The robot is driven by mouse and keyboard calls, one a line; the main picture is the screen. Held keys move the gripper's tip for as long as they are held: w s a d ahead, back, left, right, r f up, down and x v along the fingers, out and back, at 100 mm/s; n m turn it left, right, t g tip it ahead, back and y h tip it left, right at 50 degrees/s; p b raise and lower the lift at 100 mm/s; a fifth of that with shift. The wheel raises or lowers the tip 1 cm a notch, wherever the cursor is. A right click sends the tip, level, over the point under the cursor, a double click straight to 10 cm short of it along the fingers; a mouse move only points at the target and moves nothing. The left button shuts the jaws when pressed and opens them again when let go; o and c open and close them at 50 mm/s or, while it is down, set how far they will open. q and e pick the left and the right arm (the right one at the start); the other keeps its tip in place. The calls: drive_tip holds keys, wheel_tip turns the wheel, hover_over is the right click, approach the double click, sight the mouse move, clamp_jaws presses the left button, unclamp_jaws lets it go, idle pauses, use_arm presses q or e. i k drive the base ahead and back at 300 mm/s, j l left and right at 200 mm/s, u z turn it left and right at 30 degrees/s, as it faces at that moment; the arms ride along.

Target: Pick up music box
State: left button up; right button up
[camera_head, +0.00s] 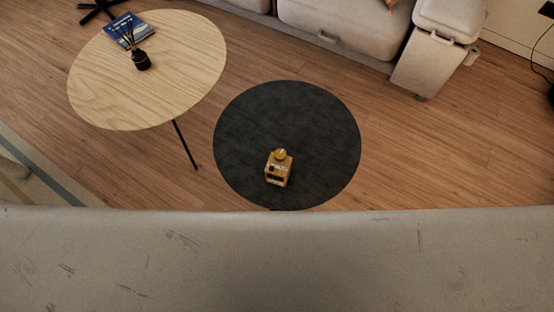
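A small golden-brown box with a round knob on top, which looks like the music box (278,170), stands on a round black table (310,125). It is near the table's front edge, a little left of its middle. Neither of my grippers shows in the head view.
A round light wood table (185,60) stands at the back left, with a dark reed diffuser (141,60) and a blue book (122,30) on it. A beige sofa (345,30) is at the back. A wide grey surface (280,260) fills the foreground. Wood floor (430,150) is clear at right.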

sight(279, 175)
drive_tip(key=k+j, duration=0.1)
drive_tip(key=j, duration=0.35)
drive_tip(key=k+j, duration=0.1)
drive_tip(key=j, duration=0.35)
drive_tip(key=k+j, duration=0.1)
drive_tip(key=j, duration=0.35)
drive_tip(key=k+j, duration=0.1)
drive_tip(key=j, duration=0.3)
drive_tip(key=u, duration=0.05)
